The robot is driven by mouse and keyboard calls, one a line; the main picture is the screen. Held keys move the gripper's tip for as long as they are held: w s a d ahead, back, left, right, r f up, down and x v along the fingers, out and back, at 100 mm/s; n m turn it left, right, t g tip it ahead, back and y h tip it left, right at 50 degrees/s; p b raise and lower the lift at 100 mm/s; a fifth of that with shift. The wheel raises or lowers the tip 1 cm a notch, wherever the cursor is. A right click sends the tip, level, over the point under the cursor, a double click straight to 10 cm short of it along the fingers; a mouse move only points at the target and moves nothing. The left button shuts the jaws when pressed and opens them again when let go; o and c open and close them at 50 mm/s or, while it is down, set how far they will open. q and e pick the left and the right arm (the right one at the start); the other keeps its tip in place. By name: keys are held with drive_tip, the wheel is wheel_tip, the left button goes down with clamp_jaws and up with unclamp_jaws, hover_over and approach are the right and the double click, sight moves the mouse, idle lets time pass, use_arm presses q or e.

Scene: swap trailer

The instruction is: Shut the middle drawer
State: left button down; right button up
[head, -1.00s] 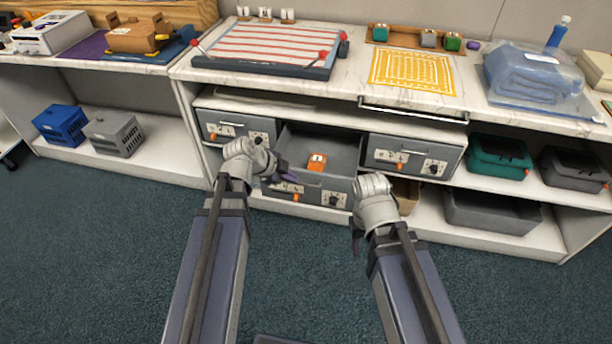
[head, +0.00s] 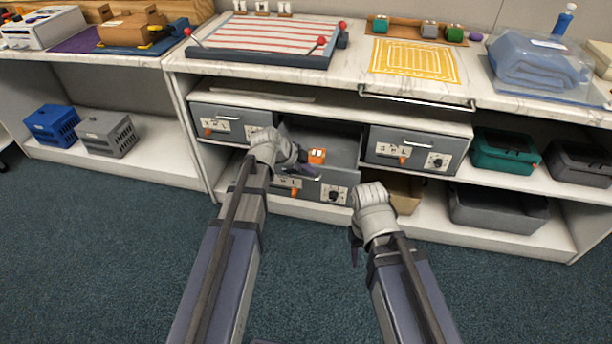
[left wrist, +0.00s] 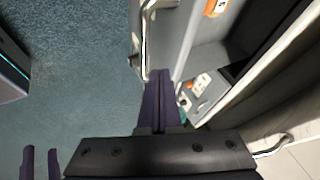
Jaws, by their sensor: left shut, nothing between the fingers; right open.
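The middle drawer (head: 342,180) is pulled out from the unit under the counter, between two closed drawers. An orange block (head: 316,156) lies inside it. My left gripper (head: 310,172) is shut and empty, at the drawer's front, and hides part of the front and handle. In the left wrist view its purple fingers (left wrist: 162,103) are together beside the grey drawer front with its metal handle (left wrist: 147,35); I cannot tell if they touch it. My right gripper (head: 354,248) is open and empty, below and in front of the drawer's right end.
The left drawer (head: 232,122) and right drawer (head: 412,150) sit flush on either side. The counter edge with a metal rail (head: 415,100) overhangs above. A tan bin (head: 405,195) stands below right. The carpet in front is clear.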

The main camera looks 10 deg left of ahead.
use_arm(q)
drive_tip(key=shift+w, duration=0.15)
drive_tip(key=w, duration=2.5)
drive_tip(key=shift+d, duration=0.4)
drive_tip(key=shift+w, duration=0.1)
